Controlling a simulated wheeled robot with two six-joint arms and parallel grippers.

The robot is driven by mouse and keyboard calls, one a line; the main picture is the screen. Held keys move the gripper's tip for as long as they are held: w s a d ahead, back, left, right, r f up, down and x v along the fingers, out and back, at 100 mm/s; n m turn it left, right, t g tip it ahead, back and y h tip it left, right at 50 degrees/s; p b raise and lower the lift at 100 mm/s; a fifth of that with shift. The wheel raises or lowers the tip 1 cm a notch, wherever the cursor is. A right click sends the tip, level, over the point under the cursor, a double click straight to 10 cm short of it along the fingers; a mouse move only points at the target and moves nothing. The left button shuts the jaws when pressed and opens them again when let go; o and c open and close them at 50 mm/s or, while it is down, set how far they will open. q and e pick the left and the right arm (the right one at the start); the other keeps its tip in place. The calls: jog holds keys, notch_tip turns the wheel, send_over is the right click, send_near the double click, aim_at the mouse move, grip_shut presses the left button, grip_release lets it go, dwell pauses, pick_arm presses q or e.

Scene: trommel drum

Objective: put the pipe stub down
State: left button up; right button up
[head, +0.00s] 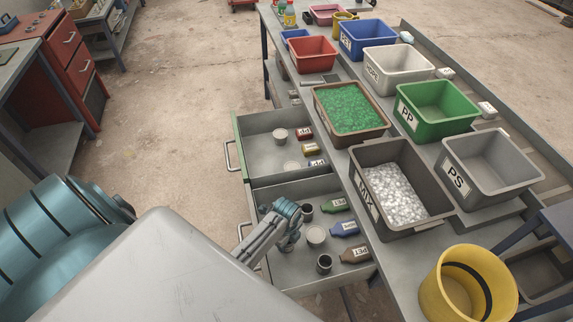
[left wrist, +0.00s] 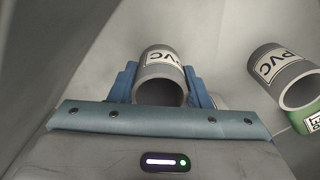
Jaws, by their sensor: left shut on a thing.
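My left gripper (head: 288,214) is inside the lower open drawer (head: 262,198) in the head view. In the left wrist view its blue fingers (left wrist: 166,88) are shut on a grey pipe stub (left wrist: 160,72) with a white PVC label. The stub's open end faces the camera; the light surface around it is close, but I cannot tell whether it touches the stub. A second grey PVC stub (left wrist: 285,76) lies to the right, apart from the gripper, beside a green bottle (left wrist: 310,116). The held stub is hard to make out in the head view. My right gripper is out of view.
The bench with labelled bins, such as MIX (head: 357,190), borders the drawer's right side.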

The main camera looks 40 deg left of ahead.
pick_arm(q)
jog(key=shift+f, duration=0.15)
jog(key=o, duration=1)
notch_tip(320, 180, up, 12)
jog(key=shift+r+b, duration=0.2)
jog(key=shift+b, duration=0.4)
